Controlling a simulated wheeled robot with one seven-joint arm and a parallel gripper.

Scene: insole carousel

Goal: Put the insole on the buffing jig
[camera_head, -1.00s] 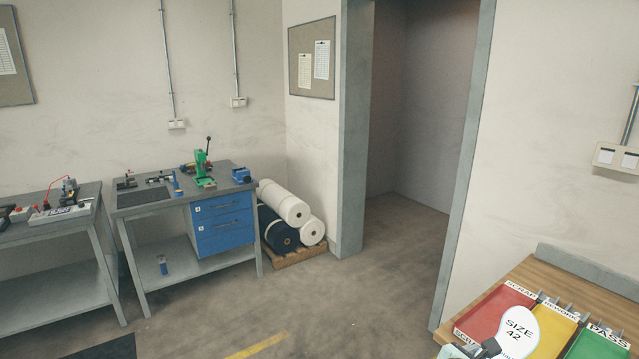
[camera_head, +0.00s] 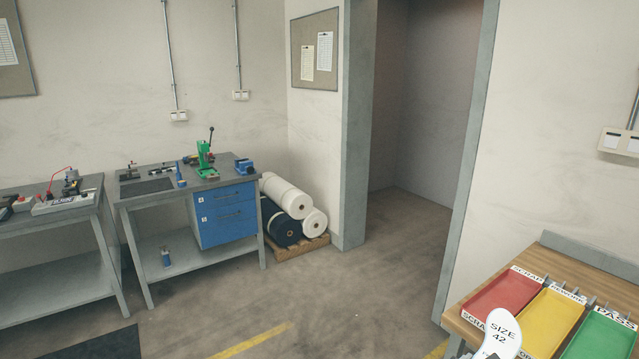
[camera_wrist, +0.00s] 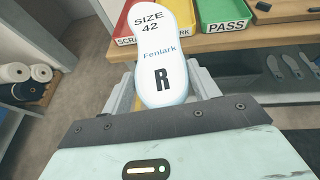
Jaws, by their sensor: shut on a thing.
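The insole (camera_wrist: 165,45) is white and printed "SIZE 42", "Fenlark" and "R". In the wrist view it stands out from my gripper (camera_wrist: 165,98), which is shut on its lower end. Its upper part also shows at the bottom right of the head view (camera_head: 502,334), in front of the sorting trays. I cannot pick out the buffing jig for sure in these views.
A wooden bench (camera_head: 598,260) at the right holds a red SCRAP tray (camera_head: 503,291), a yellow REWORK tray (camera_head: 552,315) and a green PASS tray (camera_head: 604,338). A grey workbench (camera_head: 150,198) with tools stands at the left. Fabric rolls (camera_head: 287,195) lie beside it. The middle floor is clear.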

